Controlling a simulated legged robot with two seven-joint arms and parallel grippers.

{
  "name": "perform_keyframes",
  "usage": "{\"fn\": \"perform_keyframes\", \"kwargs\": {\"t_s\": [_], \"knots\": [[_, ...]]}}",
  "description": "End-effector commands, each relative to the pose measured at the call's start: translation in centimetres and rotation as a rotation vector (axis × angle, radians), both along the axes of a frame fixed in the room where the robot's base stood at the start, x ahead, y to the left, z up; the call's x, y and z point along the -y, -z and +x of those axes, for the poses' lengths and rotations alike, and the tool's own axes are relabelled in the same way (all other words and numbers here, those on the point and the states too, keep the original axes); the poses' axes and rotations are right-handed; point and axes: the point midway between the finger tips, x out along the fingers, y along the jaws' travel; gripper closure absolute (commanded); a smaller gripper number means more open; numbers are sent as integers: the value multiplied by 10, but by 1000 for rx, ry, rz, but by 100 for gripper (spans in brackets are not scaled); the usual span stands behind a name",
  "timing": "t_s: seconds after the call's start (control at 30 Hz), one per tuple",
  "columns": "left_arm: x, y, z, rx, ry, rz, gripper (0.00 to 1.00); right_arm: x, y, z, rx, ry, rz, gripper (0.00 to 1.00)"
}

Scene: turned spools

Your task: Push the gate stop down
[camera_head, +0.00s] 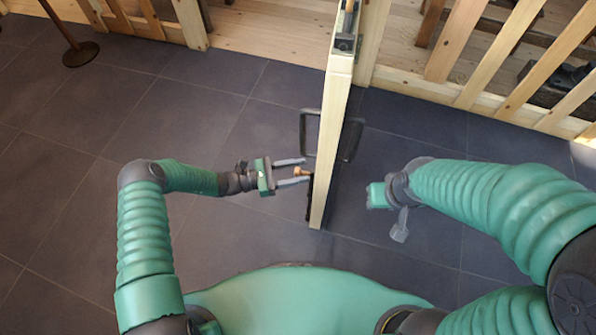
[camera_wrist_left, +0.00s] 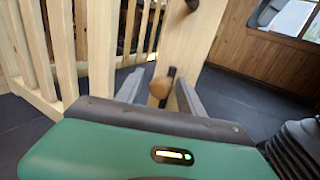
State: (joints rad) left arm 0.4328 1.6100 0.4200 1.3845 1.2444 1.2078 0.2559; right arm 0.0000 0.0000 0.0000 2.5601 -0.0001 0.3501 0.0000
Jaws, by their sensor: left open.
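The wooden gate (camera_head: 335,140) stands edge-on, running from the fence toward me. The gate stop is a small round wooden knob (camera_head: 299,172) on the gate's left face, near its front end. In the left wrist view the knob (camera_wrist_left: 159,88) sits on a dark upright strip (camera_wrist_left: 171,76) on the pale post. My left gripper (camera_head: 304,171) is open, with one finger on each side of the knob. I cannot tell whether either finger touches it. My right gripper (camera_head: 390,210) is on the gate's other side, apart from it; its jaw state is unclear.
Dark pull handles (camera_head: 304,132) (camera_head: 352,139) stick out from both gate faces beyond the knob. A metal latch (camera_head: 346,40) is on the gate's far top. Slatted wooden fence (camera_head: 490,55) runs along the back.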

Motion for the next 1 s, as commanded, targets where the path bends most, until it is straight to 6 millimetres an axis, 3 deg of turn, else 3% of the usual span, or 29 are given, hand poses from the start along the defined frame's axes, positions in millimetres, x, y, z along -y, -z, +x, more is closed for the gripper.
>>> {"fn": "perform_keyframes", "kwargs": {"t_s": [0.2,0.57,1.0], "knots": [[0,0,0,0,0,0,55,0,0,0,0,0,0,64],[0,0,1,1,-3,1,100,0,0,0,0,0,0,64],[-1,-1,4,3,-9,2,100,0,0,0,0,0,0,64]]}}
